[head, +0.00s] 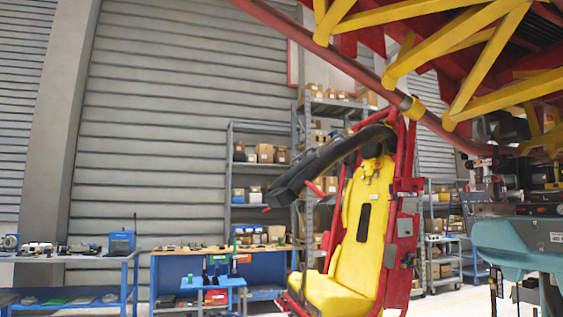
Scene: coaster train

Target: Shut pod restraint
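The pod is a yellow seat (358,240) in a red tubular frame (404,225), hanging below the coaster structure at right of centre in the head view. Its restraint is a black padded over-shoulder bar (322,168). The restraint is raised, reaching out to the left from the top of the seat back, well clear of the seat cushion. A small red handle (266,209) shows near its lower left end. Neither of my grippers is in view.
A yellow and red coaster truss (440,60) crosses the upper right. A teal machine (520,245) stands at the right. Blue workbenches (170,275) with tools are at the lower left, and metal shelves (260,175) with boxes stand behind the pod.

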